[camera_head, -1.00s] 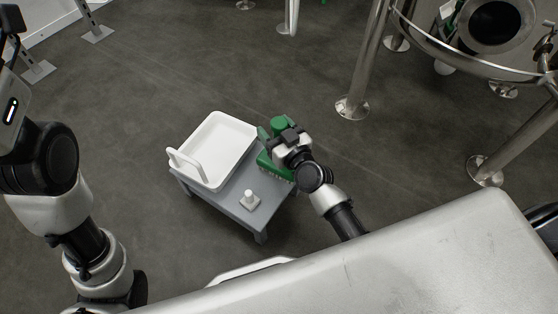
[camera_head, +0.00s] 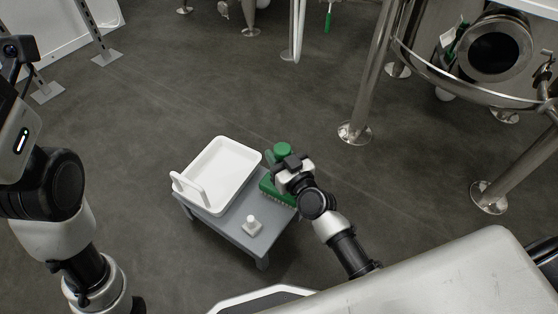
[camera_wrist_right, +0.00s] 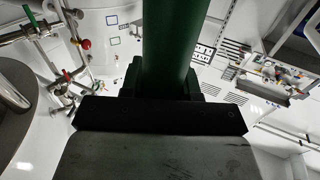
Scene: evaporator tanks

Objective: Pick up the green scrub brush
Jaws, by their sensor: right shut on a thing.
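The green scrub brush (camera_head: 270,188) is at the right side of a small grey table (camera_head: 232,232) in the head view. Its block has pale bristles along the lower edge, and a round green end (camera_head: 283,149) stands up behind my gripper. My right gripper (camera_head: 291,168) is shut on the brush and covers part of it. In the right wrist view the green handle (camera_wrist_right: 172,45) runs up from between the jaws. I cannot tell whether the bristles touch the table. My left arm is at the left edge of the head view, with its fingers out of sight.
A white tub (camera_head: 222,170) with a raised handle fills the left part of the table. A small white object (camera_head: 251,224) stands at its front. Steel tank legs (camera_head: 362,90) rise at the right. The dark floor around the table is mostly clear.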

